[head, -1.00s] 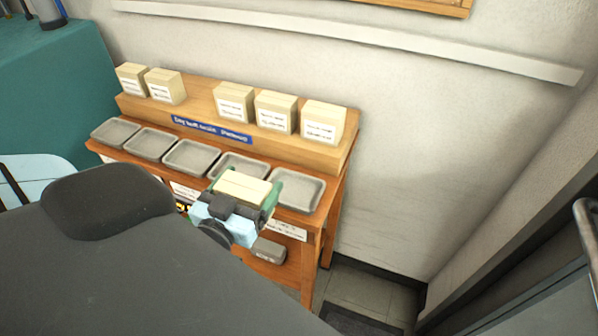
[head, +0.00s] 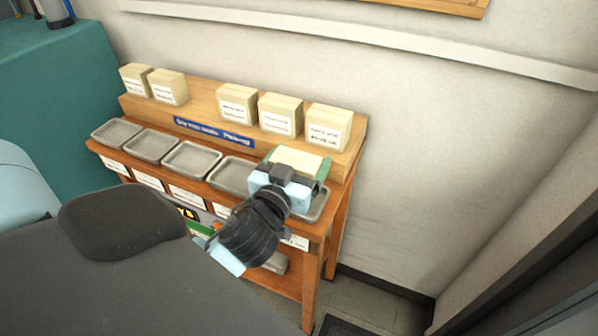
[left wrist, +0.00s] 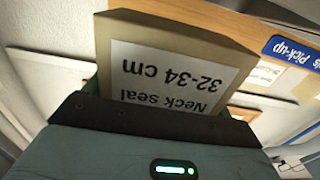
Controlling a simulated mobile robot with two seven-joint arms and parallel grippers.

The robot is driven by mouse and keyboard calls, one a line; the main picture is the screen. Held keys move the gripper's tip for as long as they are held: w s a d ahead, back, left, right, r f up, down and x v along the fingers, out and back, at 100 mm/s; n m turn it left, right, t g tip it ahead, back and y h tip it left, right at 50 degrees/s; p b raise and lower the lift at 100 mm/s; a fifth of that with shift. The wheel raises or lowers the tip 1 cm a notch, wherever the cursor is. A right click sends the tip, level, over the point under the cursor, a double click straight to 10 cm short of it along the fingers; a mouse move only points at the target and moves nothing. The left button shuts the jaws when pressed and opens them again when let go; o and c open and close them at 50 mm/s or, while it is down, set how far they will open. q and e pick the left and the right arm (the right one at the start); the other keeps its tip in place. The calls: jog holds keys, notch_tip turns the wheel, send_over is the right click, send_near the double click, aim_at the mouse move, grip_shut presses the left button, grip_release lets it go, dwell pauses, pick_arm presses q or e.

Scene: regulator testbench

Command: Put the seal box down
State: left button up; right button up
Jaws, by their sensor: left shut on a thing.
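The seal box (head: 298,158) is a pale cardboard box between the green fingers of my left gripper (head: 296,167). In the left wrist view the box (left wrist: 180,70) fills the middle, its label reading "Neck seal 32-34 cm" upside down. My left gripper is shut on it, over the rightmost grey tray (head: 319,207) in front of the raised shelf. The gripper and wrist hide most of that tray, so I cannot tell whether the box touches it. My right gripper is not in view.
Several labelled boxes stand on the raised wooden shelf (head: 210,107), the nearest a box (head: 328,128) just behind my gripper. More grey trays, one of them this tray (head: 192,159), line the ledge to the left and look empty. A wall rises behind.

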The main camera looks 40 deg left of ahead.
pick_arm(q)
jog(key=shift+f+b, duration=0.3)
jog(key=shift+f, duration=1.45)
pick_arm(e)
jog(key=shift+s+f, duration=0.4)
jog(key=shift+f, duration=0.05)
pick_arm(q)
jog(key=shift+f, duration=0.15)
jog(key=o, duration=0.9)
jog(key=shift+s, duration=0.1)
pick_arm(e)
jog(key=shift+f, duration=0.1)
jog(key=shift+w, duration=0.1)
